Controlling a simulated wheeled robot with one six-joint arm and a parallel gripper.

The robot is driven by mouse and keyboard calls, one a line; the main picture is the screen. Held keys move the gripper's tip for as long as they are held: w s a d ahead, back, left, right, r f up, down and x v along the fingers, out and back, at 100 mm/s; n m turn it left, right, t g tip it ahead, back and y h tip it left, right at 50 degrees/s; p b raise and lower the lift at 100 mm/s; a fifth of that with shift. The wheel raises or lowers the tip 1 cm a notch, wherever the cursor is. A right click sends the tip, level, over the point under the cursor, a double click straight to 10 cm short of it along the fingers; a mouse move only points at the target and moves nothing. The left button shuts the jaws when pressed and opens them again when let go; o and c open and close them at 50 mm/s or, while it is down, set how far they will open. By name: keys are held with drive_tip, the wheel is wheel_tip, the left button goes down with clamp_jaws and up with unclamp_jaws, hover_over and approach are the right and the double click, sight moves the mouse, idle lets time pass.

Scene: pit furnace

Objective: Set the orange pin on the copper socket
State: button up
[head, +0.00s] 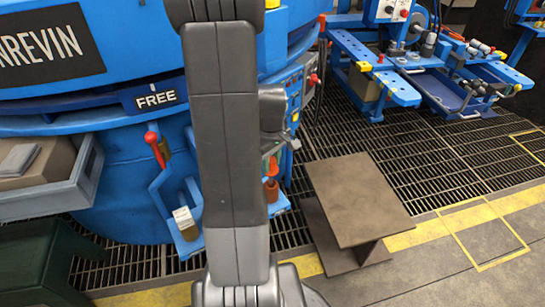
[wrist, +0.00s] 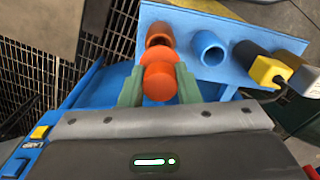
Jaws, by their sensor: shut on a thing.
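My gripper (wrist: 158,92) is shut on the orange pin (wrist: 158,82), with one greenish finger on each side of it. The copper socket (wrist: 156,30) is an upright reddish-brown tube on a blue plate, just beyond the pin in the wrist view. Its dark opening shows partly past the pin's rounded collar. I cannot tell whether the pin touches the socket. In the head view the socket (head: 271,190) stands right of my arm, with the orange pin (head: 272,167) just above it. My arm hides part of this area.
A blue socket (wrist: 208,47) stands beside the copper one on the blue plate (wrist: 255,38). A black and yellow part (wrist: 268,70) lies to its right. In the head view a red-handled lever (head: 155,148) stands left of my arm, and a brown stand (head: 357,198) stands right.

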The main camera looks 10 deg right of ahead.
sight(271, 171)
drive_tip(key=shift+f+b, duration=2)
drive_tip(key=shift+f, duration=0.6)
drive_tip(key=shift+f, duration=0.55)
drive_tip(key=o, duration=0.8)
drive_tip(key=shift+r, duration=0.1)
wheel_tip(271, 171, up, 11)
drive_tip(key=p, duration=0.9)
wheel_tip(271, 171, down, 9)
drive_tip(key=b, duration=0.7)
drive_tip(key=shift+b, duration=0.3)
